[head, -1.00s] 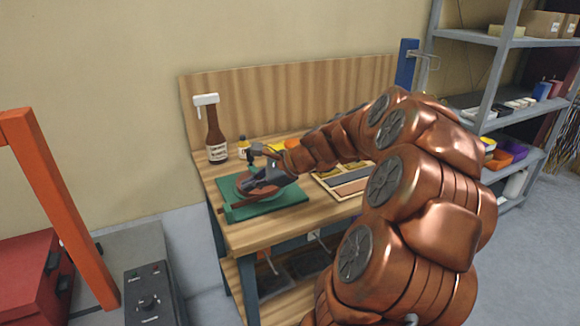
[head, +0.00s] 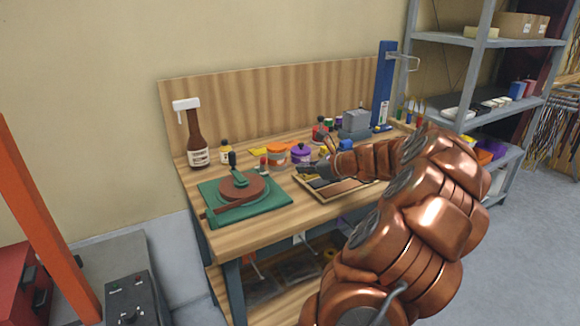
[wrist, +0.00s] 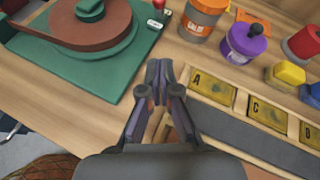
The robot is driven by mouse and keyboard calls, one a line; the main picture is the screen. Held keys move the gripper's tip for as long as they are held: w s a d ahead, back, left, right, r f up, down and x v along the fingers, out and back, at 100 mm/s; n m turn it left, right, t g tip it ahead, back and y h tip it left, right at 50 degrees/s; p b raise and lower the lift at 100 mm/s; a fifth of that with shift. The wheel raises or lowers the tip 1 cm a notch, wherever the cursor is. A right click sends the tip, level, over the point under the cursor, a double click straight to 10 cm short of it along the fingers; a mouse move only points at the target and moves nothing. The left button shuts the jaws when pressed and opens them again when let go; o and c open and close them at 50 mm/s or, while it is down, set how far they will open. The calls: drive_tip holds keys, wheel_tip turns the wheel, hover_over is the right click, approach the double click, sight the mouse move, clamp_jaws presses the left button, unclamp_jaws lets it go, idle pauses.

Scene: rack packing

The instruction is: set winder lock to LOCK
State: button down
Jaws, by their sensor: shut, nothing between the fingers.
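The winder has a green base (head: 270,204) and a brown disc (head: 247,187), with a black-knobbed crank (head: 232,160) on top. In the wrist view its green base (wrist: 95,80) fills the upper left. A small red knob (head: 263,163) stands at its back right corner; in the wrist view this knob (wrist: 159,3) is cut by the top edge. No lock marking is readable. My gripper (wrist: 159,68) is shut and empty, above the wood between the base and the lettered tray. In the head view my gripper (head: 310,170) is right of the winder, touching nothing visible.
The lettered tray (wrist: 206,112) lies right of the winder. A brown spray bottle (head: 196,140) stands at the back left. Bare wood (head: 262,229) lies in front.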

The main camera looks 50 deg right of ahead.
approach(264, 165)
drive_tip(key=f, duration=0.1)
drive_tip(key=w+f, duration=0.1)
drive_tip(key=f, duration=0.1)
drive_tip(key=shift+d+f+p, duration=0.25)
drive_tip(key=shift+p, duration=0.1)
drive_tip(key=w, duration=0.1)
drive_tip(key=w+r, duration=0.1)
drive_tip(key=shift+w+a+p, duration=0.15)
drive_tip(key=shift+w+p, duration=0.2)
drive_tip(key=shift+w, duration=0.05)
drive_tip(key=shift+w+a+r, duration=0.1)
drive_tip(key=shift+w+r, duration=0.05)
drive_tip(key=shift+w, duration=0.4)
drive_tip(key=shift+w+r+p, duration=0.1)
drive_tip(key=shift+r+p, duration=0.15)
drive_tip(key=shift+p, duration=0.45)
drive_tip(key=shift+f+p, duration=0.1)
drive_tip(key=shift+p, duration=0.2)
